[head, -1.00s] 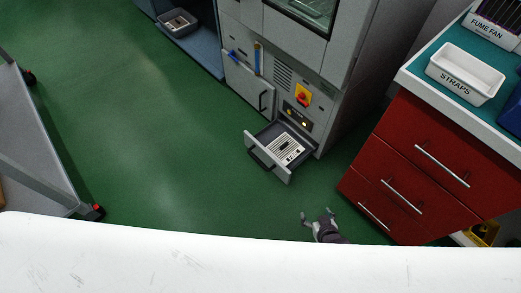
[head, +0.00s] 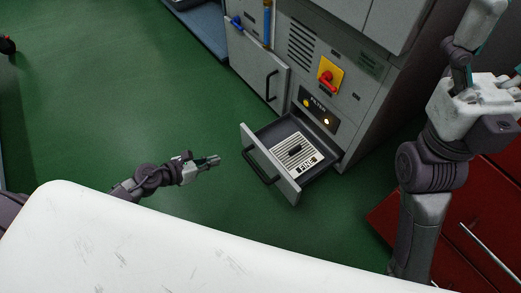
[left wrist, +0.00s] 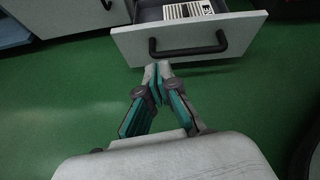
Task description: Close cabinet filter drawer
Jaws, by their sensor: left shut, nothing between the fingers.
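The cabinet filter drawer (head: 270,167) is pulled out low on the grey cabinet (head: 345,110). Its front carries a dark bar handle, and a striped filter (head: 297,154) lies inside. My left gripper (head: 215,160) is shut and empty, a little left of the drawer front and apart from it in the head view. In the left wrist view the shut fingertips (left wrist: 157,68) point toward the drawer front (left wrist: 190,42), just below the left end of its handle (left wrist: 188,48). My right arm rises at the right of the head view; its fingers are not clearly shown.
A red drawer unit (head: 480,215) stands at the right, partly behind my right arm. A red and yellow switch (head: 328,76) and a lit panel (head: 318,110) sit above the drawer. Green floor (head: 130,100) is clear left of the drawer.

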